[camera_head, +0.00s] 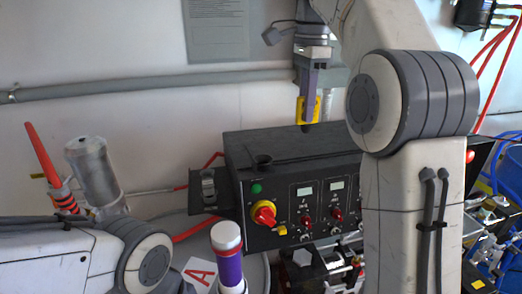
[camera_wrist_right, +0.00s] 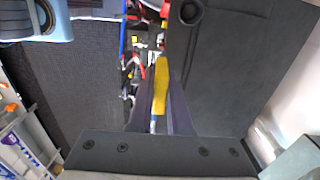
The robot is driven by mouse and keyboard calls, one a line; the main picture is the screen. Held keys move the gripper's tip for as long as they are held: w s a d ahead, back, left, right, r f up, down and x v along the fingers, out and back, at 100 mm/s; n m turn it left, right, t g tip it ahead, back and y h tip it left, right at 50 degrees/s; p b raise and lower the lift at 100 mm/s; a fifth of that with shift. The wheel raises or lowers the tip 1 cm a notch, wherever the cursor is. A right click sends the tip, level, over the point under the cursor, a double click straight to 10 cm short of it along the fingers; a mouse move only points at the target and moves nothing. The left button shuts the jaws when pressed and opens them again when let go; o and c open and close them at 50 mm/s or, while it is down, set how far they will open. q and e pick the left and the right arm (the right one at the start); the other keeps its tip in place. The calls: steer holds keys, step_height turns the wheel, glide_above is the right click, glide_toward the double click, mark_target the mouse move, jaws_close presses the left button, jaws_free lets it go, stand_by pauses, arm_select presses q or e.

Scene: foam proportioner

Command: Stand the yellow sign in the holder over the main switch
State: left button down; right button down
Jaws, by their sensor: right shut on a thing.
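My right gripper (camera_head: 311,112) is shut on the yellow sign (camera_head: 300,108), above and behind the top of the black control box (camera_head: 320,143). In the right wrist view, the sign (camera_wrist_right: 161,82) shows as a narrow yellow strip between the two dark fingers (camera_wrist_right: 158,104). The red and yellow main switch (camera_head: 263,213) is on the box's front at left. Above it, a small round dark fitting (camera_head: 262,160), which looks like the holder, sits on the box top; it also shows in the wrist view (camera_wrist_right: 191,12). The sign is apart from it. My left gripper is out of view.
A grey pipe (camera_head: 150,87) runs along the wall behind. A metal cylinder (camera_head: 94,170) and a red cone-shaped nozzle (camera_head: 43,153) stand at left. A purple, white-capped cylinder (camera_head: 228,262) stands in front of the box. Blue hoses (camera_head: 507,165) are at right.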

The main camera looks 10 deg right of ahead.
steer(key=shift+w+a+f+p, duration=0.35)
steer(key=shift+w+a+f, duration=0.5)
steer(key=shift+a+f, duration=0.65)
steer(key=shift+w+a+f+p, duration=0.3)
steer(key=shift+w+a+f, duration=0.65)
steer(key=shift+f, duration=0.9)
steer(key=shift+w+a+f+p, duration=0.35)
steer(key=shift+w+a+f, duration=0.35)
steer(key=shift+a+f, duration=0.85)
steer(key=c, duration=0.8)
jaws_free()
steer(key=shift+d+f, duration=0.1)
steer(key=shift+d, duration=0.1)
steer(key=shift+c, duration=0.2)
